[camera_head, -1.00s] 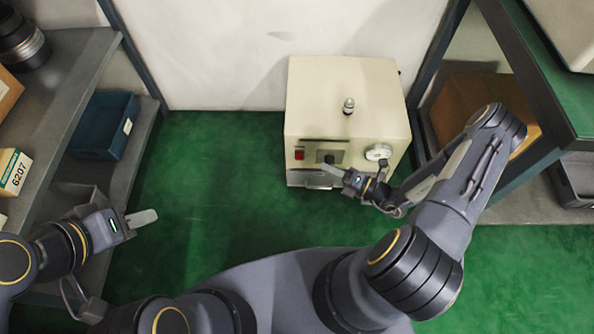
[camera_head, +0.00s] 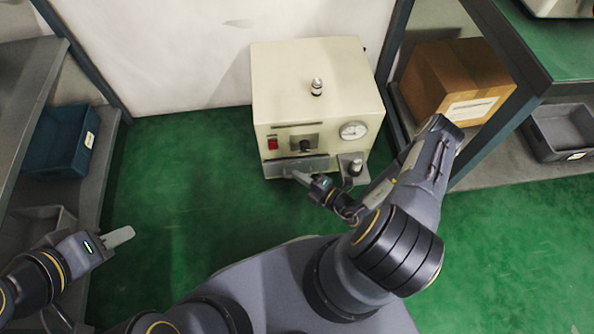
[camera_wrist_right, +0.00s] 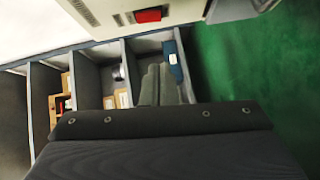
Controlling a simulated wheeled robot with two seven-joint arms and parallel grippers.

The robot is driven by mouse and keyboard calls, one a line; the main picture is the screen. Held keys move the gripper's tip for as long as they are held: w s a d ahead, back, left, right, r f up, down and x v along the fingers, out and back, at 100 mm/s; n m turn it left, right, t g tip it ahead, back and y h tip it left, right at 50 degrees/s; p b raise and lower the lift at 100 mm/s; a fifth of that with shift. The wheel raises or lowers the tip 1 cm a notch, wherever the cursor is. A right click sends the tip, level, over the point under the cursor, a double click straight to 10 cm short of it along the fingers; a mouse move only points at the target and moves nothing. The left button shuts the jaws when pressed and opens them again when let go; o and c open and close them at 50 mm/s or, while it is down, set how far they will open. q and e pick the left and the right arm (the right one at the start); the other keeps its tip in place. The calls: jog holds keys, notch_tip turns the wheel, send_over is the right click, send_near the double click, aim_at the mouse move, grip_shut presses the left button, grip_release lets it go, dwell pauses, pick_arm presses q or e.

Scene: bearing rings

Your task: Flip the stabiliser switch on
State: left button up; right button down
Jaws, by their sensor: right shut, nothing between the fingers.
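The stabiliser is a cream box (camera_head: 312,85) on the green floor against the white wall. The switch's position is too small to tell. The red switch also shows at the top of the right wrist view (camera_wrist_right: 148,15). My right gripper (camera_head: 297,174) is shut and empty, below and right of the switch, by the box's lower front edge. My left gripper (camera_head: 122,237) is far left, away from the box; its finger gap is not clear.
A metal tray-like ledge (camera_head: 290,166) juts from the box's lower front. Shelving with a blue bin (camera_head: 60,140) stands at left. At right, a rack holds a cardboard box (camera_head: 455,80) and a grey bin (camera_head: 565,132). Green floor between is clear.

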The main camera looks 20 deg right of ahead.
aim_at(271, 149)
jog(key=shift+w+a+f+b, duration=0.2)
jog(key=shift+w+a+b, duration=0.35)
jog(key=shift+w, duration=1.25)
jog(key=shift+w+a+f+b, duration=0.15)
jog(key=shift+w+a+b, duration=0.35)
jog(key=shift+w, duration=1.25)
jog(key=shift+w+a+f+b, duration=0.25)
jog(key=shift+w+b, duration=0.45)
jog(key=shift+w, duration=1.1)
jog(key=shift+w+f, duration=0.1)
jog(key=shift+w, duration=0.15)
jog(key=shift+s, duration=0.1)
